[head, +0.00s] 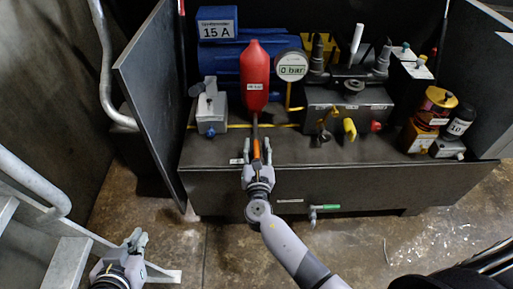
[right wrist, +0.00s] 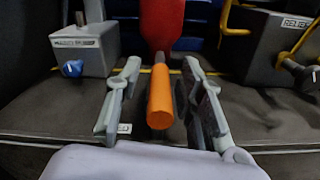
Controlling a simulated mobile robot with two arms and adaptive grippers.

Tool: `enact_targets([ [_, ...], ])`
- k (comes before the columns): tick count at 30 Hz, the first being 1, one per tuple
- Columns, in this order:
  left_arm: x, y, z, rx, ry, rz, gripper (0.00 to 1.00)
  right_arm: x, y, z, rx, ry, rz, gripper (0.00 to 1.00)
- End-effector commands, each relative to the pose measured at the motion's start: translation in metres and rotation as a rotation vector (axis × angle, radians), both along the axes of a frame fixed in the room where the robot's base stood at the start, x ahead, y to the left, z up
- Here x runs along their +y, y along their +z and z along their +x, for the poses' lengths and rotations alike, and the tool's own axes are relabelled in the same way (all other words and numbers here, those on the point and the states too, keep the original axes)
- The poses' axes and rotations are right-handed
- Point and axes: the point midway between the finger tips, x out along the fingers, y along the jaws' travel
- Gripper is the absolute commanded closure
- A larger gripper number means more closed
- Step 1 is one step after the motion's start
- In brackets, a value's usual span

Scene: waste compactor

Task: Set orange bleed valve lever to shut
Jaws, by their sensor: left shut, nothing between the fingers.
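The orange bleed valve lever (head: 256,150) sticks out toward me below the red vessel (head: 255,75). My right gripper (head: 257,154) is at the lever. In the right wrist view the orange lever (right wrist: 160,97) lies between the two spread fingers of my right gripper (right wrist: 162,95), with a gap on each side. The valve body behind the lever is mostly hidden. My left gripper (head: 136,238) is low at the left, far from the lever, shut and empty.
A grey box with a blue knob (head: 211,108) stands left of the vessel. A gauge reading 0 bar (head: 291,66) and a block with a yellow knob (head: 349,128) are to the right. A green-handled tap (head: 325,207) is on the front. Grey stairs (head: 45,240) stand at left.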

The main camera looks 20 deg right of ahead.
Motion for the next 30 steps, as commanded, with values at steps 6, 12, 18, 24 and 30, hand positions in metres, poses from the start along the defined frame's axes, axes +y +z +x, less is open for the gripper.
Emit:
enact_targets([
  [6, 0.0, -0.0001, 0.0, 0.001, 0.0, 0.0, 1.0, 0.0, -0.0002, -0.0004, 0.0, 0.0, 0.0, 0.72],
  [12, 0.0002, -0.0001, 0.0001, 0.001, 0.001, 0.001, 1.0, 0.0001, -0.0003, -0.0005, 0.0, 0.0, 0.0, 0.86],
  [18, 0.0003, -0.0003, 0.0001, 0.001, 0.001, 0.001, 1.0, -0.0001, -0.0004, -0.0005, 0.0, 0.0, 0.0, 0.99],
  [24, 0.0003, -0.0004, 0.0, 0.002, 0.001, 0.001, 1.0, -0.0002, -0.0005, -0.0007, 0.0, -0.001, 0.0, 1.0],
  [30, 0.0002, -0.0004, 0.0, 0.002, 0.001, 0.0, 1.0, -0.0004, -0.0006, -0.0007, 0.001, -0.001, -0.001, 1.0],
])
